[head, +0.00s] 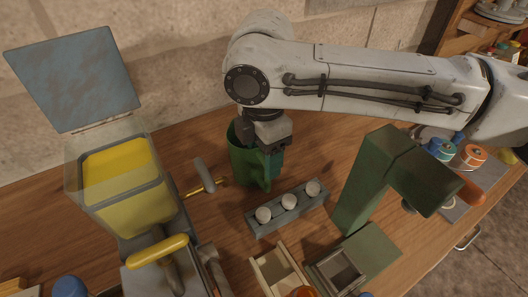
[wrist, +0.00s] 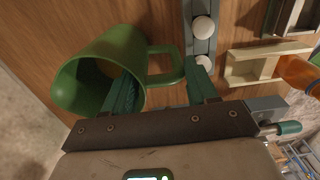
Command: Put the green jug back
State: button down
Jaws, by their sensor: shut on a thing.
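The green jug (head: 243,160) is upright by the wall side of the wooden bench in the head view, left of the grey strip with white knobs. My gripper (head: 270,158) comes down at its right side, over the handle. In the wrist view the jug (wrist: 95,68) shows its open mouth and its handle. One teal finger of my gripper (wrist: 162,90) is at the jug's rim and the other is past the handle, with the handle side between them. My gripper is shut on the jug. I cannot tell whether its base touches the bench.
A grey strip with white knobs (head: 287,207) lies close to the jug's right. A dark green press-like stand (head: 367,185) rises further right. A hopper with yellow contents (head: 118,180) stands left. A pale wooden tray (head: 276,272) lies in front.

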jog(key=shift+c, duration=1.6)
grip_release()
jog(key=shift+f, duration=0.1)
notch_tip(320, 180, up, 12)
